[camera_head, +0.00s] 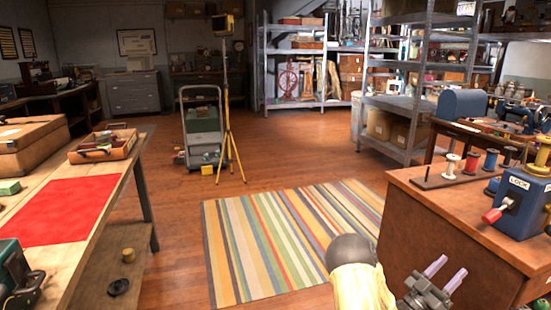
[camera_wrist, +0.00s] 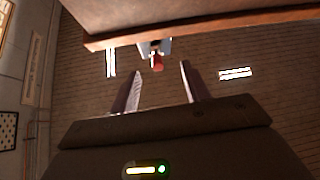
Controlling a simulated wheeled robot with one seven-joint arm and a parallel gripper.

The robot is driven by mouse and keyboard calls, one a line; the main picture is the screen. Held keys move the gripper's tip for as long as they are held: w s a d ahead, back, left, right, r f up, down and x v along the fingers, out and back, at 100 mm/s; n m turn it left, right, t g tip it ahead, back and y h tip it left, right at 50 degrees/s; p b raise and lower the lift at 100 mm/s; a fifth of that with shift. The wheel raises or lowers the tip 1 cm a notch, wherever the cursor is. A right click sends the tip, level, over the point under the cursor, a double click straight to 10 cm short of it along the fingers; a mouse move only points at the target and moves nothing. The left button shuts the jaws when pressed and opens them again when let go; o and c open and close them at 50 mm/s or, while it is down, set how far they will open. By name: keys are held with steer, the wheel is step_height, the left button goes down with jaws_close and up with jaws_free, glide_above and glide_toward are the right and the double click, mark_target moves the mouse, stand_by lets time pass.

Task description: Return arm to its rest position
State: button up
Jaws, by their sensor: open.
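My gripper (camera_head: 447,270) is at the lower right of the head view, in front of the wooden counter (camera_head: 435,215). Its two pale fingers are apart with nothing between them. In the wrist view the fingers of my gripper (camera_wrist: 160,72) also stand open and empty. Beyond them a red handle (camera_wrist: 157,62) shows just under a wooden edge (camera_wrist: 200,30). In the head view a blue box marked LOCK (camera_head: 522,205) with a red lever (camera_head: 494,214) stands on the counter. Part of my arm shows beside the gripper.
A striped rug (camera_head: 275,245) lies on open floor left of the counter. A workbench (camera_head: 110,205) with a red mat (camera_head: 65,210) and an open box (camera_head: 103,147) is at left. A tripod lamp (camera_head: 228,110), a cart (camera_head: 201,125) and metal shelves (camera_head: 398,105) stand further back.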

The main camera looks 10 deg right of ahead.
steer(key=w+a+f+n+t+y, duration=0.1)
steer(key=w+a+f+n+y, duration=0.2)
steer(key=a+y, duration=0.65)
steer(key=w+a+f+n+t+y, duration=0.1)
steer(key=w+a+f+n+y, duration=0.15)
steer(key=a+y, duration=0.7)
steer(key=s+a+r+n+g+y, duration=0.1)
steer(key=s+a+n+g+y, duration=0.5)
steer(key=s+a, duration=1.15)
step_height(320, 180, up, 38)
steer(key=s+n+p, duration=0.1)
steer(key=p, duration=3.7)
steer(key=shift+s+r+n+h, duration=0.2)
steer(key=shift+s+n+h, duration=0.1)
steer(key=shift+s+n, duration=0.05)
